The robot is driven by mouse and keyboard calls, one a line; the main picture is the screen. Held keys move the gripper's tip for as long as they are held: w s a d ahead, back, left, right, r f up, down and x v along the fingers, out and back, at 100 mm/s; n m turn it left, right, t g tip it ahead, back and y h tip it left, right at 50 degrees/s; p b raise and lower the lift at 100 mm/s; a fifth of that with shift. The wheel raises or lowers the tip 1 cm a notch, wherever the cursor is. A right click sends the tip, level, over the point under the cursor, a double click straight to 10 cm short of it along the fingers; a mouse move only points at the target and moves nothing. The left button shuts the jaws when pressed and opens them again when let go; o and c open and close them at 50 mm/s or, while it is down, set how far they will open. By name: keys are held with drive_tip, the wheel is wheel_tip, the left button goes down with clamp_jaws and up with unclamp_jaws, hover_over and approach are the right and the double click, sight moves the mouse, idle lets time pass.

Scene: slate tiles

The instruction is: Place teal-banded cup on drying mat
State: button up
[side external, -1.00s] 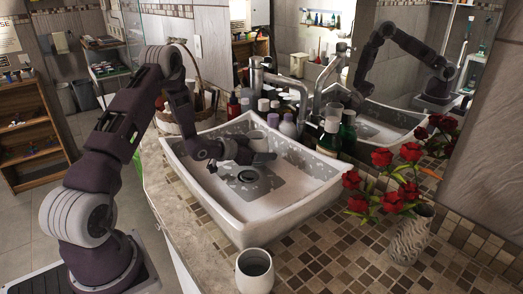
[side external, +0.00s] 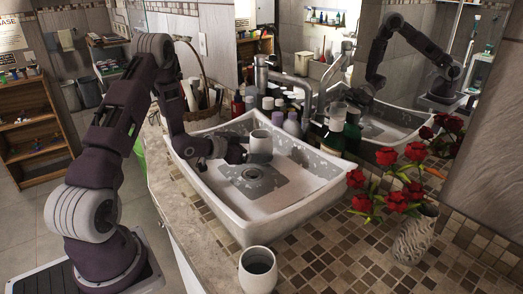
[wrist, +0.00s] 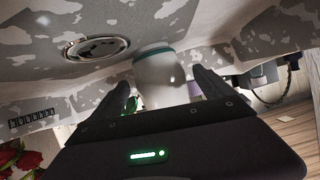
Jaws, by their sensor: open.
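The teal-banded cup (side external: 260,144) is white-grey and stands out in front of my gripper (side external: 236,153), over the sink's inside in the side view. In the wrist view the cup (wrist: 160,80) lies between the two spread fingers of my gripper (wrist: 163,85), and its teal band shows at the end farther from the palm. My gripper is open around or just beside the cup; finger contact cannot be made out. I cannot clearly tell a drying mat apart; a darker grey square patch (side external: 276,188) lies around the drain on the sink floor.
The white sink (side external: 215,207) has raised walls around the work. A second pale cup (side external: 257,277) stands on the tiled counter in front. Several bottles (side external: 291,124) and a tap stand behind the sink. A vase (side external: 412,238) with red roses is at the right.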

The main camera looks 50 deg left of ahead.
drive_tip(key=shift+n, duration=0.4)
wheel_tip(320, 180, up, 8)
drive_tip(key=shift+f, duration=0.1)
wheel_tip(320, 180, down, 6)
drive_tip(key=shift+r, duration=0.1)
drive_tip(key=x, duration=0.2)
drive_tip(key=shift+w+f, duration=0.15)
drive_tip(key=shift+f, duration=0.25)
drive_tip(key=shift+w+f, duration=0.1)
drive_tip(key=shift+w, duration=0.2)
